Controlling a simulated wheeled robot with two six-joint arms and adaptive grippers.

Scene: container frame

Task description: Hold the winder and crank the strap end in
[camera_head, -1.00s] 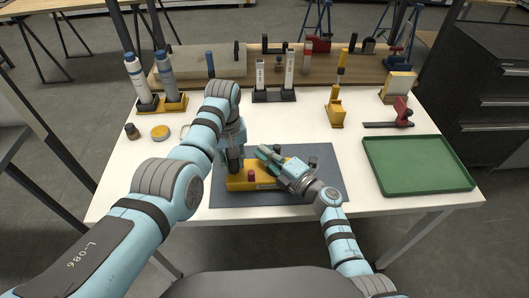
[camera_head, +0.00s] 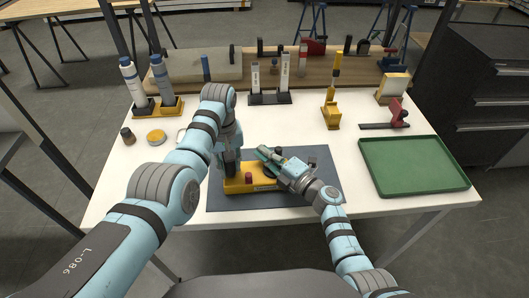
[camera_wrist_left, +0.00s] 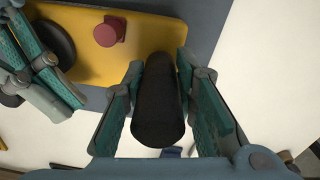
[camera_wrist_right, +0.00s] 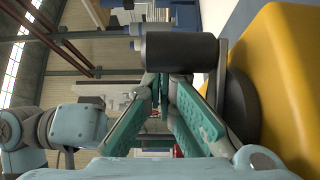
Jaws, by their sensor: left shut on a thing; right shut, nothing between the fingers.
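The yellow winder (camera_head: 262,186) lies on a dark mat (camera_head: 310,190), with a red knob (camera_head: 248,177) on top. My left gripper (camera_head: 230,166) is shut on its black upright grip (camera_wrist_left: 158,110), seen between the fingers in the left wrist view. My right gripper (camera_head: 263,153) is shut and empty, low over the winder's far right part. Beside it is a dark round disc (camera_wrist_left: 50,45), also in the right wrist view (camera_wrist_right: 238,105). There, a black cylinder (camera_wrist_right: 180,52) stands just past the right fingertips; a gap cannot be judged. I cannot make out the strap end.
A green tray (camera_head: 376,180) is at the right. A red tool (camera_head: 396,115), a yellow holder (camera_head: 331,115) and a black stand with white uprights (camera_head: 270,98) stand behind. Bottles (camera_head: 133,82) and small round items (camera_head: 156,137) are at the left. White table is clear between mat and tray.

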